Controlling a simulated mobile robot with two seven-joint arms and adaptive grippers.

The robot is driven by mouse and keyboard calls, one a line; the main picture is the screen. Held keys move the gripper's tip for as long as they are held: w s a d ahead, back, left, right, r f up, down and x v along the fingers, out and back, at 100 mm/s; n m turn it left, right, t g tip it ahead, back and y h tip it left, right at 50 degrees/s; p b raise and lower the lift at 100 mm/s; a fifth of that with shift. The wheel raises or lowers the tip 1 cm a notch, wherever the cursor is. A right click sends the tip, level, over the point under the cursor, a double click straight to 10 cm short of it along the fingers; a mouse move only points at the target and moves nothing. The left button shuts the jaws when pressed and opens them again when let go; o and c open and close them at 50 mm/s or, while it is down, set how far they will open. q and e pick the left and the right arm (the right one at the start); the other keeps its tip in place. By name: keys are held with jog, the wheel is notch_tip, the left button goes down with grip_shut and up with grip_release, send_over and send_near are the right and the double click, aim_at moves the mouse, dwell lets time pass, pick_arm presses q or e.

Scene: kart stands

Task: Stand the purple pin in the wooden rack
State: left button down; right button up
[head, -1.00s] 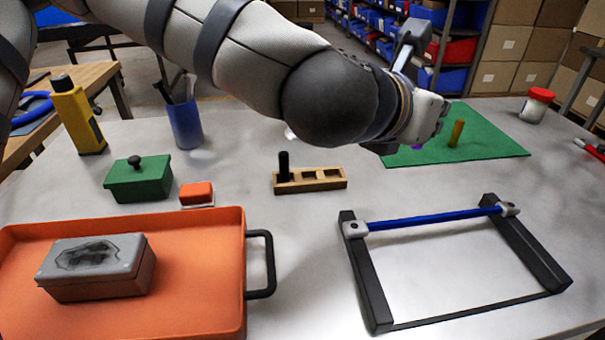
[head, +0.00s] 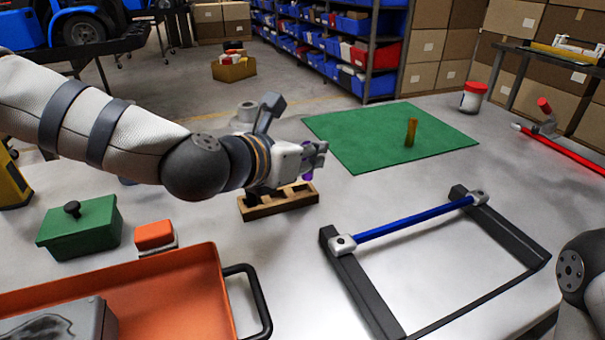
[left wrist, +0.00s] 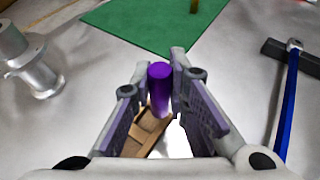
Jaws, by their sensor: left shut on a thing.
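The purple pin (left wrist: 159,88) is held between the fingertips of my left gripper (left wrist: 162,82), which is shut on it. In the head view only a little purple (head: 307,175) shows below the left gripper (head: 314,158). The wooden rack (head: 288,204) lies on the grey table below and partly behind the gripper. It also shows in the left wrist view (left wrist: 146,134), behind the pin and between the fingers. A black pin (head: 252,197) stands in the rack's left end. The gap between the purple pin's lower end and the rack cannot be told. My right gripper is not in view.
A green mat (head: 370,130) with a yellow-brown pin (head: 411,132) lies beyond the rack. A blue-barred frame (head: 415,221) stands at right. An orange tray (head: 180,290), green box (head: 80,228) and orange block (head: 154,236) lie at left. A metal part (left wrist: 30,62) is nearby.

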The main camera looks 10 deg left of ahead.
pick_arm(q)
jog(key=f, duration=0.1)
jog(key=a+f, duration=0.1)
jog(key=w+f, duration=0.1)
jog(key=f, duration=0.1)
jog(key=shift+a+b, duration=0.15)
jog(key=shift+b, duration=0.15)
jog(key=shift+f, duration=0.25)
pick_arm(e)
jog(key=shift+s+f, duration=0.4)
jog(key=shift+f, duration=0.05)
pick_arm(q)
jog(key=shift+f, duration=0.2)
jog(key=c, duration=1.6)
grip_release()
jog(key=shift+o, duration=0.2)
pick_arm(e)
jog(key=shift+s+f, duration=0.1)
